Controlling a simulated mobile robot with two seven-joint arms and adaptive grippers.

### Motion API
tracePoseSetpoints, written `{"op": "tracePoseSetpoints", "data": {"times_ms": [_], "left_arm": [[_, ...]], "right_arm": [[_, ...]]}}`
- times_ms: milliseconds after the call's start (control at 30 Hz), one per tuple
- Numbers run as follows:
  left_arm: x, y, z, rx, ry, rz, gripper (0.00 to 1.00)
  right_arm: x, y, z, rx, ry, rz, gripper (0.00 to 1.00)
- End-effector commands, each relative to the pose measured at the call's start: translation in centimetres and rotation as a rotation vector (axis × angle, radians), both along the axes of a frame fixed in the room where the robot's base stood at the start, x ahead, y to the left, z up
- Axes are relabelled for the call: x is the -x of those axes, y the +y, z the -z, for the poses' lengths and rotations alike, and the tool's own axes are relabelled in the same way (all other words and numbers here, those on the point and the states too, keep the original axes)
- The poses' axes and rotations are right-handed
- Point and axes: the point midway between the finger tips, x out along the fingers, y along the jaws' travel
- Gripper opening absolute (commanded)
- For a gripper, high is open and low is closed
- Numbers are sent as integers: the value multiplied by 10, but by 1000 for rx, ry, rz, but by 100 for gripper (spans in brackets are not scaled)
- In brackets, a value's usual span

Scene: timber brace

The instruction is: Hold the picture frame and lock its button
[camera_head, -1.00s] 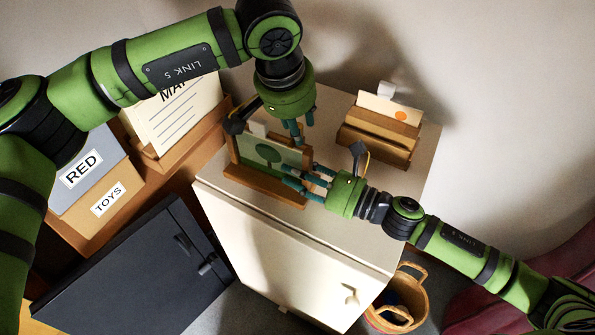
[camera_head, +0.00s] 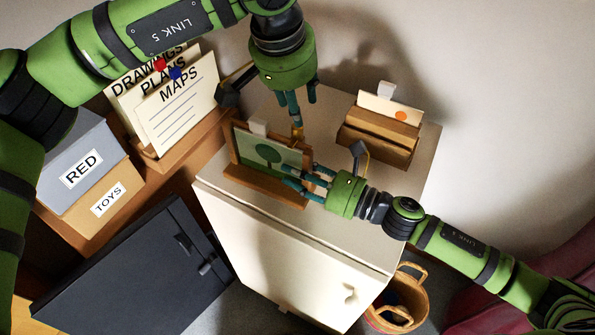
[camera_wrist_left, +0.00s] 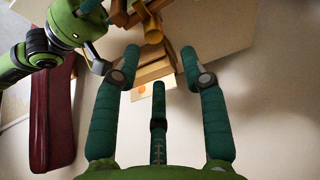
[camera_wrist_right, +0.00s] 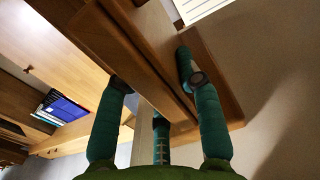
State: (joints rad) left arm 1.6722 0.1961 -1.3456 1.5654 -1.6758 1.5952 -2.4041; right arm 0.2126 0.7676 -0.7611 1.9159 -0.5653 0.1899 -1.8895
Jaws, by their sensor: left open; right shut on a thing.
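The picture frame (camera_head: 268,158), brown with a green tree picture, stands upright on the pale cabinet top. My right gripper (camera_head: 300,180) is shut on its right side; its fingers hide part of that edge. In the right wrist view, wood of the frame (camera_wrist_right: 150,60) lies between the fingers. My left gripper (camera_head: 301,108) is open and empty above the frame's upper right corner. A small yellowish piece (camera_head: 298,133), perhaps the button, shows just below its fingertips. In the left wrist view, a round wooden piece (camera_wrist_left: 153,34) lies just beyond the open fingers, apparently untouched.
A wooden card holder (camera_head: 378,142) with an orange-dotted card stands right of the frame on the cabinet (camera_head: 325,222). A rack of folders (camera_head: 185,100) and labelled boxes (camera_head: 85,175) are at left. A basket (camera_head: 405,295) is on the floor at right.

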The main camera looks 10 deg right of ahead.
Motion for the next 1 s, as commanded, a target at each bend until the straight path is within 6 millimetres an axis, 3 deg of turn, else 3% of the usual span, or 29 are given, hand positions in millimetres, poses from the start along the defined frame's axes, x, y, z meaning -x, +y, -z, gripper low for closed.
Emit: {"op": "tracePoseSetpoints", "data": {"times_ms": [400,433,467,500,833,1000], "left_arm": [[0,0,-9,0,0,1,43],[0,0,-9,0,0,1,43],[0,0,-9,0,0,1,43],[0,0,-9,0,0,1,43],[0,0,-9,0,0,1,43],[0,0,-9,0,0,1,43]], "right_arm": [[0,0,2,3,3,1,0],[0,0,2,3,3,1,48],[0,0,2,3,3,1,60],[0,0,2,3,3,1,63],[1,-1,2,2,3,0,63],[10,-14,2,2,5,2,63]]}}
